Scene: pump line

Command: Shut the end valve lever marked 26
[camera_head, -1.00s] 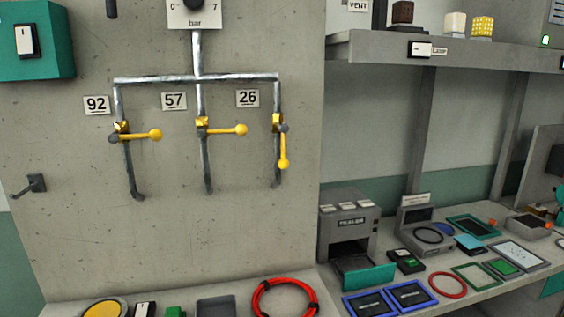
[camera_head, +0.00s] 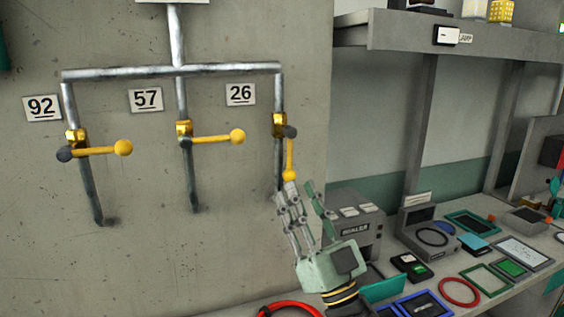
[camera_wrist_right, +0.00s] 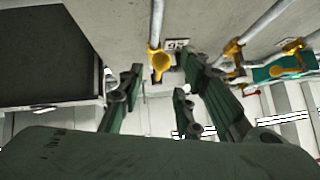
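The lever marked 26 (camera_head: 290,160) is yellow with a ball end and hangs straight down along its pipe, below a brass valve body (camera_head: 279,124). Its number plate (camera_head: 240,94) is on the wall to the upper left. My right gripper (camera_head: 297,190) is open just below the ball end, fingertips pointing up and spread. In the right wrist view the yellow ball end (camera_wrist_right: 160,64) shows beyond the gap between the spread fingers (camera_wrist_right: 155,85). I cannot tell whether a finger touches it. My left gripper is not in view.
The lever marked 57 (camera_head: 215,138) and the lever marked 92 (camera_head: 102,149) stick out sideways to the right. A shelf (camera_head: 400,40) and a bench with a grey sealer (camera_head: 352,222) and several panels stand at the right. A red hose (camera_head: 285,309) lies below.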

